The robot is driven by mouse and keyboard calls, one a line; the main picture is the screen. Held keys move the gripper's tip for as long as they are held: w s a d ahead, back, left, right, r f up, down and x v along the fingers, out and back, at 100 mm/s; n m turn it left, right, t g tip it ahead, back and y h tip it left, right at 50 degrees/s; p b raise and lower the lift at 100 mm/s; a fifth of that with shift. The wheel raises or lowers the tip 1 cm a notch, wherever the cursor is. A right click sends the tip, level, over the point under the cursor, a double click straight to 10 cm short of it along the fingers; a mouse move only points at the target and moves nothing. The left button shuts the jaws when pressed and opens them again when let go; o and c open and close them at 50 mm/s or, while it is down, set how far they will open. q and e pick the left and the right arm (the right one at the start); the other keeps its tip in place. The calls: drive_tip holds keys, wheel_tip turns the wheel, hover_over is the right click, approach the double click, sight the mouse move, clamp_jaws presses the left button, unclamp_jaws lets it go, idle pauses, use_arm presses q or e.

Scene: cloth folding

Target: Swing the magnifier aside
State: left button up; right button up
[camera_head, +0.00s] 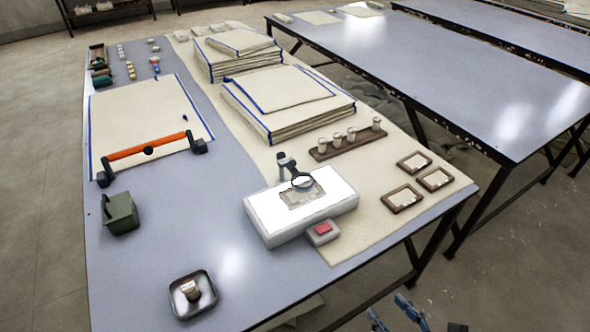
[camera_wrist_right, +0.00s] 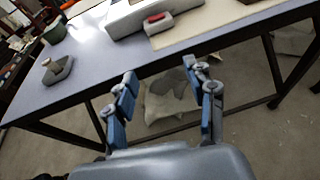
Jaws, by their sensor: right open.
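The magnifier (camera_head: 302,181) is a round dark-rimmed lens on a dark jointed stand. It sits over a small swatch (camera_head: 296,198) on a bright white light box (camera_head: 322,212) near the table's front right. My right gripper (camera_head: 394,315) is at the bottom edge of the head view, off the table's front edge and well apart from the magnifier. In the right wrist view my right gripper (camera_wrist_right: 160,95) is open and empty, its blue-grey fingers spread below the table edge. The light box's side (camera_wrist_right: 130,18) shows at the top there; the magnifier is not seen. My left gripper is not in view.
A small box with a red pad (camera_head: 323,229) adjoins the light box. Wooden frames (camera_head: 402,199) and a rack of jars (camera_head: 347,140) lie to its right and behind. A metal tray (camera_head: 208,298) is at front left. Folded cloth stacks (camera_head: 285,105) stand behind. The front-left tabletop is mostly clear.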

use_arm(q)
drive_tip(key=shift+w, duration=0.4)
